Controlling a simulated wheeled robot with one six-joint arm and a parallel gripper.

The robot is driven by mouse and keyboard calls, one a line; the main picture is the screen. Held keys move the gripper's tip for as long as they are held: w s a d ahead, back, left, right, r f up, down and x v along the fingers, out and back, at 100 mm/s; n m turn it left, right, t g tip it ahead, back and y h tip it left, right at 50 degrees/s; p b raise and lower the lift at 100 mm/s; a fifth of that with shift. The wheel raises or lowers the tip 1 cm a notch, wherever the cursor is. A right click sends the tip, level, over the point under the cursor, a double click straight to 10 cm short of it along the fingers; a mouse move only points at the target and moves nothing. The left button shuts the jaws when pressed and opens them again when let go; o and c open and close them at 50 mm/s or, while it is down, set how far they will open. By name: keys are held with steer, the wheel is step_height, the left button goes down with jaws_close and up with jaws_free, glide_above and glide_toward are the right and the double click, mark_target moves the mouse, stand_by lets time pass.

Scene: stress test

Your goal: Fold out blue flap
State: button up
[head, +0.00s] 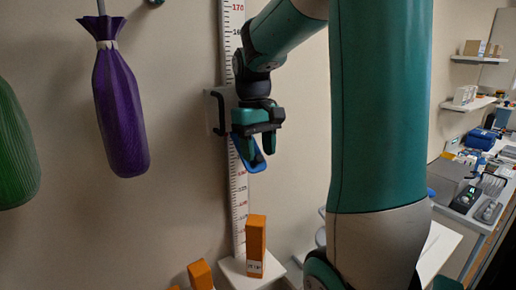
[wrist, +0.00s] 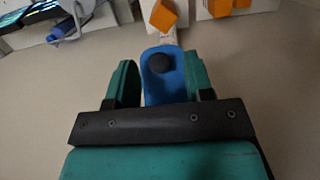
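The blue flap (head: 256,162) hangs on the upright measuring scale on the wall, tilted, and its upper part is hidden behind my gripper (head: 258,147). In the wrist view the blue flap (wrist: 166,88) has a round black knob (wrist: 160,63) and lies between the two green fingers of my gripper (wrist: 160,72). The fingers are apart. The right finger overlaps or touches the flap's right edge, while a narrow gap shows at the left finger. I cannot tell how deep the flap sits between them.
The measuring scale (head: 239,205) rises from a white base (head: 238,270), with an orange block (head: 256,235) on it. A purple bag (head: 120,110) and a green one (head: 14,150) hang at left. A cluttered bench (head: 480,205) and shelves (head: 470,104) stand at right.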

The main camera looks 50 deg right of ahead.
step_height(320, 180, up, 12)
steer(key=w+p, duration=0.1)
steer(key=shift+w+d+p, duration=0.25)
steer(key=shift+d+p, duration=0.05)
steer(key=shift+p, duration=0.1)
steer(key=shift+f, duration=0.1)
